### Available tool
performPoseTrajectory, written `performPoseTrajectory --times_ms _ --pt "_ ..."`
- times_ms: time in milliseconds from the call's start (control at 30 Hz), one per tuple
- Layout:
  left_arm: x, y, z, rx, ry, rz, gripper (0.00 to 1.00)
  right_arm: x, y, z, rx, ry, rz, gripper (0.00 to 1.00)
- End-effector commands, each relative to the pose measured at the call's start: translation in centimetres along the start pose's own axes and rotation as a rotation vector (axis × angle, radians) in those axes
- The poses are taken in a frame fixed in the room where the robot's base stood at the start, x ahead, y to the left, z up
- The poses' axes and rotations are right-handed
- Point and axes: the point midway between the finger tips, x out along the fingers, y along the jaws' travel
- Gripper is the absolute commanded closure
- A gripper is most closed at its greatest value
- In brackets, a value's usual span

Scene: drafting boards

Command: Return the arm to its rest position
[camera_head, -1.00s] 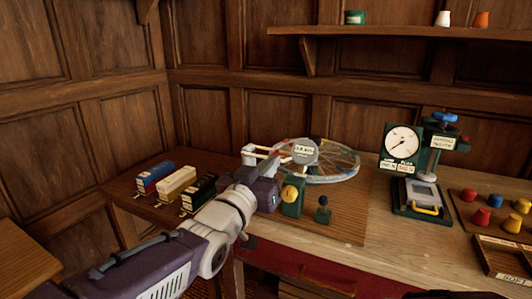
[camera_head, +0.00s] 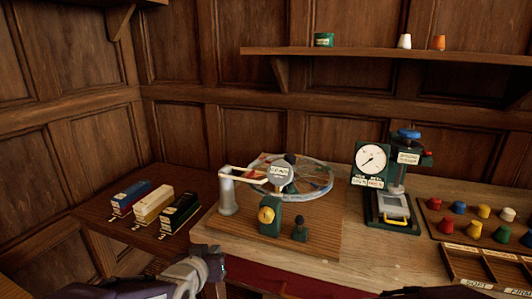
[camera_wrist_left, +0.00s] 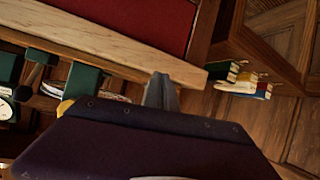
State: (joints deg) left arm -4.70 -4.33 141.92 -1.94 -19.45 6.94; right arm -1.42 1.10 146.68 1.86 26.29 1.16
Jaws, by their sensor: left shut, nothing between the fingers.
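My left arm comes in from the bottom left, low in front of the bench's front edge. Its gripper (camera_head: 216,268) is small and partly dark there, below the wooden base of the wheel device. In the left wrist view the gripper fingers (camera_wrist_left: 161,92) are together, with nothing between them. They point past the bench's pale wooden edge (camera_wrist_left: 120,48) and appear clear of everything. My right gripper does not show.
The wheel device (camera_head: 270,175) stands on a wooden base. Several labelled boxes (camera_head: 153,203) sit to its left. A dial gauge press (camera_head: 390,190) and a tray of coloured pegs (camera_head: 436,228) stand to the right. Open space lies before the bench.

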Motion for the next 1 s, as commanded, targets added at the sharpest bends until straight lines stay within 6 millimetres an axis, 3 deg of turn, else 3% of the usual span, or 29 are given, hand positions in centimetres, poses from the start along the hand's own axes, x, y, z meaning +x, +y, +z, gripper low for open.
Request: performPoseTrajectory --times_ms 33,100,200,300,433,500,800,900,1000 --pt "0.2 -1.2 3.6 -0.009 -0.121 -0.032 1.0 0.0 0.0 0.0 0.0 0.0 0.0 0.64" --pt "-0.3 -2.5 8.4 -0.023 -0.292 -0.067 1.0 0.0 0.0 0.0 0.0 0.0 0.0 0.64" --pt "-2.1 -3.4 14.2 -0.034 -0.514 -0.096 1.0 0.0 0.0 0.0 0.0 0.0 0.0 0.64" --pt "-4.8 -3.5 18.9 -0.039 -0.718 -0.107 1.0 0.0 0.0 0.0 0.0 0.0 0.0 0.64" --pt "-9.7 -3.2 23.3 -0.03 -0.978 -0.1 1.0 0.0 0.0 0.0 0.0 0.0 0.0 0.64" --pt "-11.6 -2.9 19.6 -0.025 -0.975 -0.097 1.0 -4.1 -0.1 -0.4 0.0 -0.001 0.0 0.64" --pt "-16.5 -2.0 10.2 -0.025 -0.972 -0.098 1.0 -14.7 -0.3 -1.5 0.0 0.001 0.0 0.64" --pt "-17.9 -1.7 7.7 -0.025 -0.971 -0.098 1.0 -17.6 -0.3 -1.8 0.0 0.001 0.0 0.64" --pt "-18.5 -1.6 6.6 -0.025 -0.971 -0.098 1.0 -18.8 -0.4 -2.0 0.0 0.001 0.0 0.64"
